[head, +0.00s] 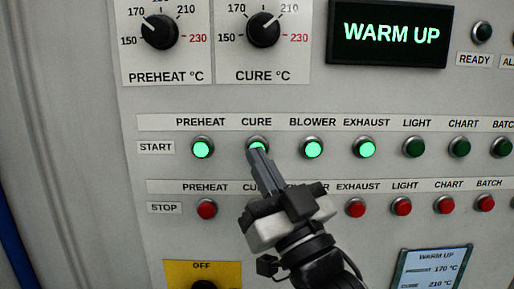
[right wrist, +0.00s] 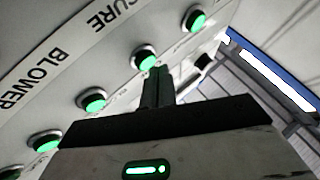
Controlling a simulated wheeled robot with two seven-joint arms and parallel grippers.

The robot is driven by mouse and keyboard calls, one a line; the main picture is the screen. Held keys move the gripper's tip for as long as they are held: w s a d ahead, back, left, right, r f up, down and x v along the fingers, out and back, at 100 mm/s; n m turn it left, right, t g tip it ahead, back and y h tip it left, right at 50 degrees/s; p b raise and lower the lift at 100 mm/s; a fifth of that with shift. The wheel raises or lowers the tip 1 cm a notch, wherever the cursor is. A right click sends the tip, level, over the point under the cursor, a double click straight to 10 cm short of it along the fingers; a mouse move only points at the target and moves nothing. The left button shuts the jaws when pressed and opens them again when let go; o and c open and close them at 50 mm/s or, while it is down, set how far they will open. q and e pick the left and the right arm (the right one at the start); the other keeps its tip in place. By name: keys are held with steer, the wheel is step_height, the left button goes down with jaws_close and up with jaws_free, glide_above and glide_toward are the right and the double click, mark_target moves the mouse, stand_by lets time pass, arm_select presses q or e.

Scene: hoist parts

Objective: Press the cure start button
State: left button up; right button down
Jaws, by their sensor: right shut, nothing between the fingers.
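The cure start button (head: 258,142) is a round green button in the START row, under the CURE label, and it is lit. My right gripper (head: 257,151) is shut and empty, with its fingertips at the lower edge of this button and covering part of it. In the right wrist view the cure start button (right wrist: 146,60) shows lit just beyond the shut fingertips (right wrist: 157,70). I cannot tell for sure whether they touch. The cure stop button is hidden behind my right gripper. My left gripper is not in view.
Lit preheat (head: 202,149), blower (head: 313,149) and exhaust (head: 366,149) start buttons flank it. The light start button (head: 414,147) is dark. Red stop buttons, such as preheat stop (head: 207,209), sit below. The display (head: 390,33) reads WARM UP. Two dials (head: 263,30) are above.

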steer(key=shift+s, duration=0.35)
steer(key=shift+s+p, duration=0.4)
steer(key=shift+s, duration=2.15)
steer(key=shift+w+a, duration=0.1)
